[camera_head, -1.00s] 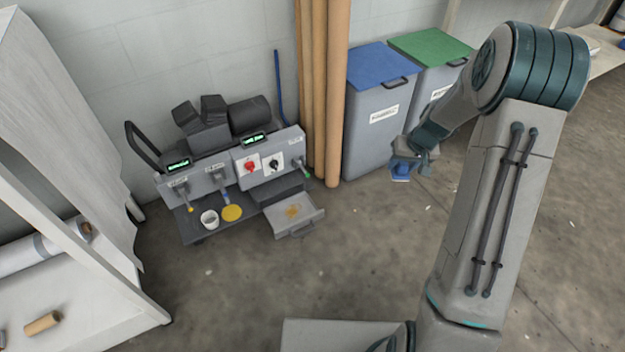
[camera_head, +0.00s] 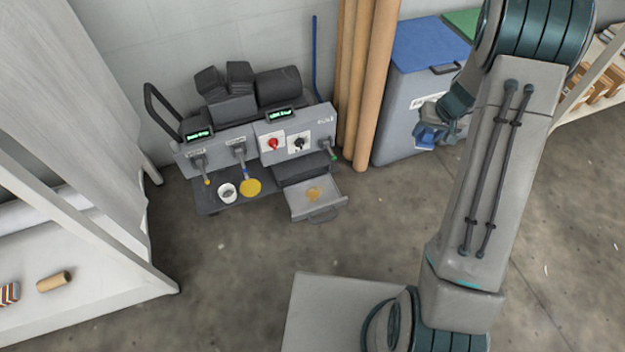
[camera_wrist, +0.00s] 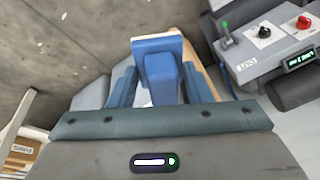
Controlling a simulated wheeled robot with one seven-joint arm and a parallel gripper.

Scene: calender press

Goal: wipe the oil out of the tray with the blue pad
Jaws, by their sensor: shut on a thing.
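The tray (camera_head: 299,209) is a grey drawer pulled out low at the right front of the press (camera_head: 262,135). A yellow-brown patch of oil (camera_head: 314,194) lies on its floor. My gripper (camera_head: 432,132) is in front of the blue-lidded bin, up and to the right of the tray and well apart from it. It is shut on the blue pad (camera_head: 424,138). In the wrist view the blue pad (camera_wrist: 158,47) sits between the fingers, its block toward me and its pale-edged flat part beyond. The tray is not clearly seen in the wrist view.
A white cup (camera_head: 227,192) and a yellow disc (camera_head: 250,188) sit on the press's dark base left of the tray. Tan rolls (camera_head: 370,90) stand between press and blue-lidded bin (camera_head: 405,90). A white shelf (camera_head: 100,290) is at left. The floor (camera_head: 235,270) before the tray is clear.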

